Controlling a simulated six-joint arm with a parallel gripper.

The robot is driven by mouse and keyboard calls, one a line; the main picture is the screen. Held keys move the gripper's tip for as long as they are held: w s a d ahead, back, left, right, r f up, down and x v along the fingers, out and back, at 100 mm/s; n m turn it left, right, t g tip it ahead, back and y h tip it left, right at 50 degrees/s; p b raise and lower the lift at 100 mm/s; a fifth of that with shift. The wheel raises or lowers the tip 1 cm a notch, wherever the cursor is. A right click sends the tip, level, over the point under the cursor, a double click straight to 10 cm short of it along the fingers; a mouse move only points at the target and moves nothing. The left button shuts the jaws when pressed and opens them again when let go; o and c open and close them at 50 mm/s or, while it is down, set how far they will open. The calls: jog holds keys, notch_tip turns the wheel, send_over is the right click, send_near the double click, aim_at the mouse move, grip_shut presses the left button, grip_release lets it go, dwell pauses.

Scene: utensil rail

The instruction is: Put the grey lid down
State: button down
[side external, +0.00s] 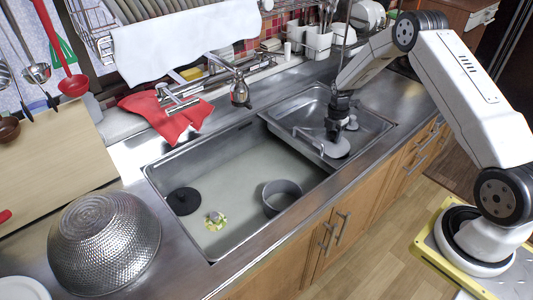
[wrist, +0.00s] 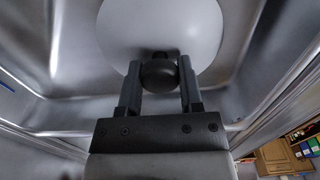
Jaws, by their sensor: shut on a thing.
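The grey lid (side external: 337,149) is a round pale disc under my gripper (side external: 334,128), over the small right-hand sink basin (side external: 378,130). In the wrist view the lid (wrist: 150,25) fills the top centre, and its dark round knob (wrist: 159,74) sits between the two fingers of my gripper (wrist: 159,78). My gripper is shut on this knob. The lid looks roughly level. Whether its underside touches the basin floor or hangs just above it, I cannot tell.
The large basin (side external: 235,165) holds a grey pot (side external: 283,196), a black disc (side external: 184,201) and a yellow-green scrap (side external: 214,220). A divider and a faucet (side external: 239,92) stand nearby. A metal colander (side external: 104,243) and red cloth (side external: 165,112) lie left.

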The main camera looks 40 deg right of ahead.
aim_at(334, 133)
jog(key=shift+f, duration=0.1)
jog(key=shift+c, duration=1.2)
grip_release()
notch_tip(334, 133, up, 12)
